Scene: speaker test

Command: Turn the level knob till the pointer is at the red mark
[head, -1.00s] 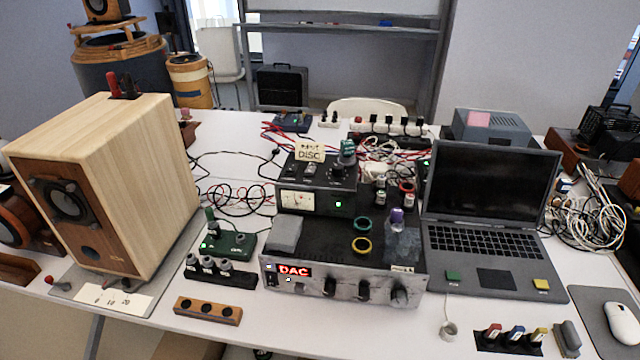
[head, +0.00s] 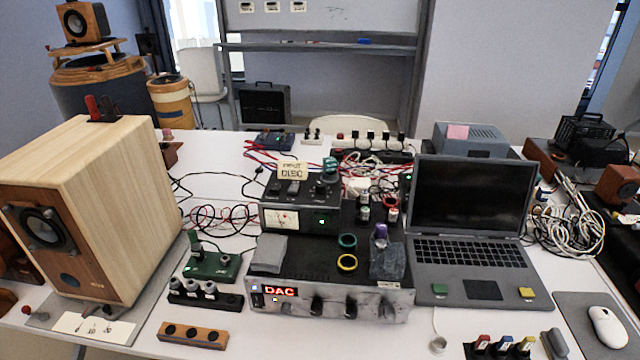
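A silver amplifier (head: 330,296) with a lit red "DAC" display (head: 279,291) stands at the front middle of the table. Several dark knobs sit on its front; the largest is the right-hand knob (head: 386,308). On its top stands a black box (head: 300,219) with a lit meter (head: 282,219), a green light and a small knob (head: 319,190) on its sloping upper face. The meter shows a pointer and some red, but is too small to read exactly. I cannot tell which knob is the level knob. Neither of my grippers is in view.
A wooden speaker (head: 100,210) stands at the left, and an open laptop (head: 470,258) at the right. Cables lie behind.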

